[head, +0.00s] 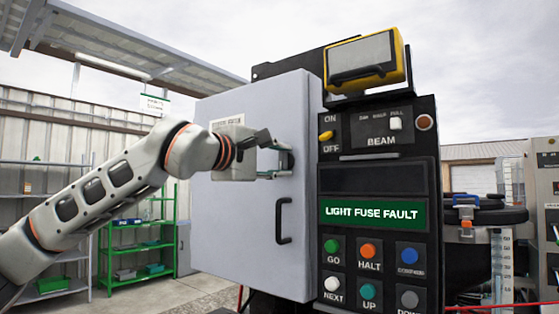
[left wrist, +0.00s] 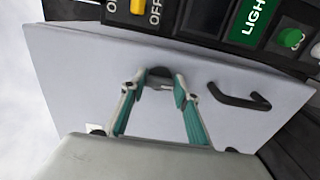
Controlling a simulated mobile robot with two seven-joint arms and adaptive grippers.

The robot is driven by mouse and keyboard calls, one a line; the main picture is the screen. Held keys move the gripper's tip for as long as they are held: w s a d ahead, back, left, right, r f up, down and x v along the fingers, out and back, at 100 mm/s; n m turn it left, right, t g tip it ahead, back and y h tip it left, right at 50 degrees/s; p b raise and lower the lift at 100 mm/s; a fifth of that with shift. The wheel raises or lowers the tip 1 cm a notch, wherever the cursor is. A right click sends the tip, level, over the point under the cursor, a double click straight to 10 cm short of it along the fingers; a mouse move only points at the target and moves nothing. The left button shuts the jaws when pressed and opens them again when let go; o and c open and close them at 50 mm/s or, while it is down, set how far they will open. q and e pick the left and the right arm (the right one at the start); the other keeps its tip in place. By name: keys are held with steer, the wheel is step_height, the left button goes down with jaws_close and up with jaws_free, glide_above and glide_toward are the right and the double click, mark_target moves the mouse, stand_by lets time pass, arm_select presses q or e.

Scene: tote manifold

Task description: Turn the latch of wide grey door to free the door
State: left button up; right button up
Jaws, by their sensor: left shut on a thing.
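The wide grey door (head: 240,248) is on the left side of the black control cabinet and looks closed; it also shows in the left wrist view (left wrist: 80,75). The dark latch (left wrist: 159,74) is near the door's edge, above the black pull handle (head: 284,220), which shows in the left wrist view too (left wrist: 238,98). My left gripper (head: 280,160) is at the latch, with its green-padded fingers on either side of it, shut on it. The fingers partly hide the latch in the head view. My right gripper is in neither view.
A yellow-framed unit (head: 366,60) sits on top. Green shelves (head: 138,246) stand behind at the left. Open floor lies left of the door.

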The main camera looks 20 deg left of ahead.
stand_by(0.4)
arm_select(q)
steer(key=o, duration=1.1)
steer(key=shift+d, duration=0.1)
steer(key=v, duration=1.2)
